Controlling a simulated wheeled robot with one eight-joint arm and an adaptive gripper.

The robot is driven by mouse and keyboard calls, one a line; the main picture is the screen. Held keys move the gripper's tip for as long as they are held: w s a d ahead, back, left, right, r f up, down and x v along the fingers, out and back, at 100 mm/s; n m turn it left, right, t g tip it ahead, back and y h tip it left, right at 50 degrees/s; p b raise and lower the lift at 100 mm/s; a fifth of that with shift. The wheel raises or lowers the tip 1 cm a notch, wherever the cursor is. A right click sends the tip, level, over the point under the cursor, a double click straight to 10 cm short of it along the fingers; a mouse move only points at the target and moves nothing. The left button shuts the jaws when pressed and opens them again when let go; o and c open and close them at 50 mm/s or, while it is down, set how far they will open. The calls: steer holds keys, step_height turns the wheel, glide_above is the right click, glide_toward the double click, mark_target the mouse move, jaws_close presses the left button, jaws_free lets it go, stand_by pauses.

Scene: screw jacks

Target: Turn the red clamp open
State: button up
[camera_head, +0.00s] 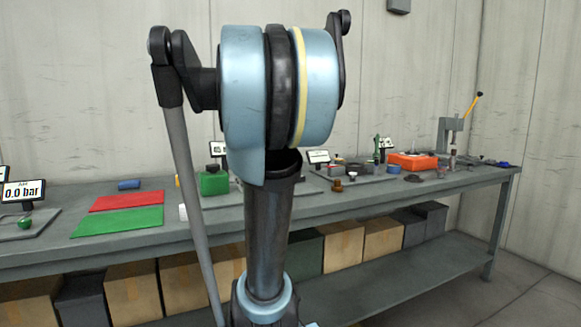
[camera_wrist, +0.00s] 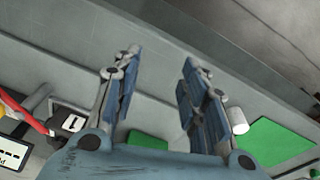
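A red bar-like part (camera_wrist: 24,115) shows at the left edge of the wrist view, with a bit of yellow beside it. It may belong to the red clamp, but it is cut off and I cannot tell how it is set. My gripper (camera_wrist: 158,68) is open and empty in the wrist view, its two blue-padded fingers well apart. The red part lies to the left of the fingers, apart from them. In the head view my arm covers the middle of the bench, and I cannot make out the clamp or my gripper there.
The grey bench (camera_head: 325,208) carries a red mat (camera_head: 127,200), a green mat (camera_head: 118,221), a green block (camera_head: 214,183), an orange box (camera_head: 412,160) and a "0.0 bar" display (camera_head: 23,190). A white cylinder (camera_wrist: 236,120) stands near the right finger in the wrist view. Boxes fill the lower shelf.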

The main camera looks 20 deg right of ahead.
steer(key=w+d+r+n+g, duration=0.1)
steer(key=w+d+r+n, duration=0.1)
steer(key=w+d+r, duration=0.8)
steer(key=w+d+r+n, duration=0.1)
steer(key=w+d+r, duration=0.65)
steer(key=d, duration=0.45)
steer(key=f, duration=1.1)
steer(key=s+f, duration=0.1)
steer(key=f, duration=0.4)
steer(key=shift+f, duration=0.2)
jaws_close()
